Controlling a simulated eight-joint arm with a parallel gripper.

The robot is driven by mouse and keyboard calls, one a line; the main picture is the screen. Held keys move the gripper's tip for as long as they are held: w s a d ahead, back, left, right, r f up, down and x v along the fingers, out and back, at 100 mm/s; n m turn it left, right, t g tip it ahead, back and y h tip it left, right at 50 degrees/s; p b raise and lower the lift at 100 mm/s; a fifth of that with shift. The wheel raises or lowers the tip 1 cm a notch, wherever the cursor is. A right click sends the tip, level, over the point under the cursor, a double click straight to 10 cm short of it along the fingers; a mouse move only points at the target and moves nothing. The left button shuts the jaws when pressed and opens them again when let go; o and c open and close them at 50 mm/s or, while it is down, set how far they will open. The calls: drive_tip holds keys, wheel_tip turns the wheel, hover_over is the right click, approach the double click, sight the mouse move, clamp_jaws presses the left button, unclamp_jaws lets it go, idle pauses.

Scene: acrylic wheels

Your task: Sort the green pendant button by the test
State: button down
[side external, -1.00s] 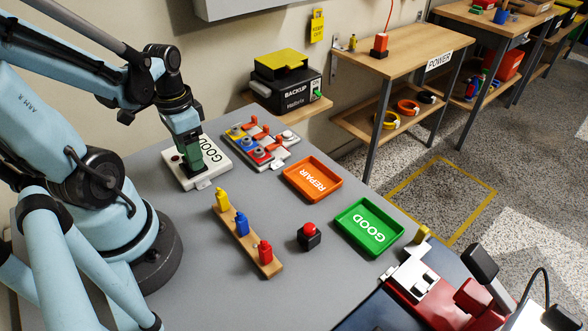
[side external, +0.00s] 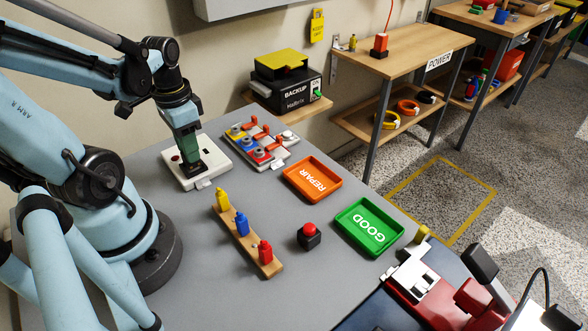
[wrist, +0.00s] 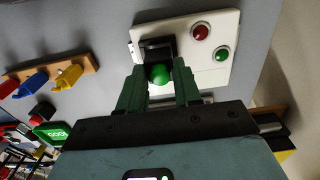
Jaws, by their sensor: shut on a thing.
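The green pendant button (wrist: 160,75) shows as a green cap between my gripper's fingers in the wrist view. My gripper (wrist: 158,88) is shut on it. A black block (wrist: 155,45) lies right beyond the cap on the white test board (wrist: 185,25); I cannot tell whether it is the button's body or a socket. The board also carries a red lamp (wrist: 200,32) and a green lamp (wrist: 221,54). In the side view my gripper (side external: 192,168) points down over the test board (side external: 215,170) and hides the green button and part of the board.
An orange REPAIR tray (side external: 313,178) and a green GOOD tray (side external: 369,227) stand empty to the right. A black block with a red button (side external: 309,236) stands before them. A wooden rack (side external: 240,235) holds yellow, blue and red pieces. A coloured switch panel (side external: 262,143) is close behind.

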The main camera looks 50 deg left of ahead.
drive_tip(key=shift+r, duration=1.1)
drive_tip(key=shift+r, duration=1.75)
